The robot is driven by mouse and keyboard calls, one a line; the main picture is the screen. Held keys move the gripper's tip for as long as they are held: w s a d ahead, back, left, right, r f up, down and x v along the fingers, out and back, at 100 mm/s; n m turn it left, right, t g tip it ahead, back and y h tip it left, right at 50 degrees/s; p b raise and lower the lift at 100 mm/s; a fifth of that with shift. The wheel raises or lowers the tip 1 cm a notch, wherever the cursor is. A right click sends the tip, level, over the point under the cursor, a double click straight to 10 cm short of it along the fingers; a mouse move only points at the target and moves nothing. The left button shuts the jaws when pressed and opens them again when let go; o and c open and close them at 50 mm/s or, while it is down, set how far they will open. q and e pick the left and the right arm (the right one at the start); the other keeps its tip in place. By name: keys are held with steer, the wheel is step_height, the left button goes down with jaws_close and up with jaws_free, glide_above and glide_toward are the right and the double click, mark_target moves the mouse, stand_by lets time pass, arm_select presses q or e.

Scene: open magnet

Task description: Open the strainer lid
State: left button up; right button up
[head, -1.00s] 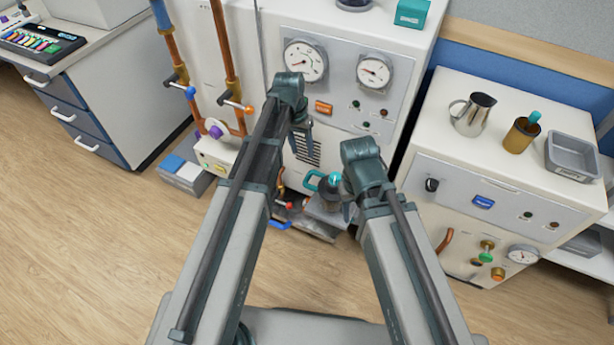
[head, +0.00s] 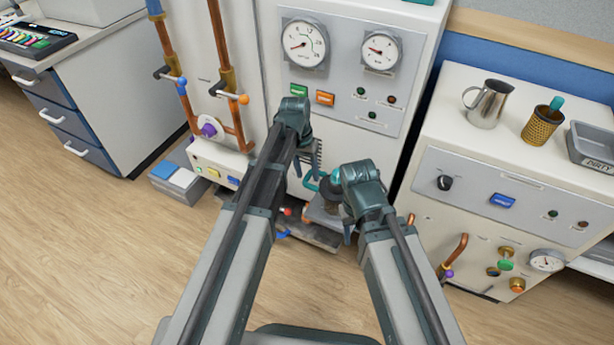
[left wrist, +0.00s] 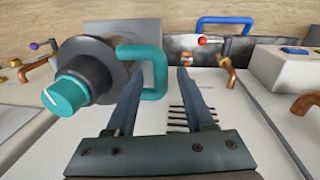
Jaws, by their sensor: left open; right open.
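The strainer (head: 328,186), a dark housing with a teal knob and teal side handle, sits low against the white cabinet front, partly hidden by my right gripper. In the left wrist view the strainer's grey lid (left wrist: 88,62), teal knob (left wrist: 65,95) and teal handle (left wrist: 158,72) show clearly at the left. The lid looks closed. My left gripper (head: 307,170) is open and empty beside the strainer. In the left wrist view the handle's upright bar appears between its fingertips (left wrist: 160,78); depth is unclear. My right gripper (head: 350,225) is open, just right of the strainer.
Copper pipes (head: 228,85) with valves stand left of the strainer. Gauges (head: 305,43) and buttons are on the cabinet above. A blue handle (left wrist: 224,22) and red knob (left wrist: 203,41) show beyond the left fingers. A second white cabinet (head: 470,165) stands right.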

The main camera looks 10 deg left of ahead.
arm_select(q)
jaws_close()
stand_by(1.4)
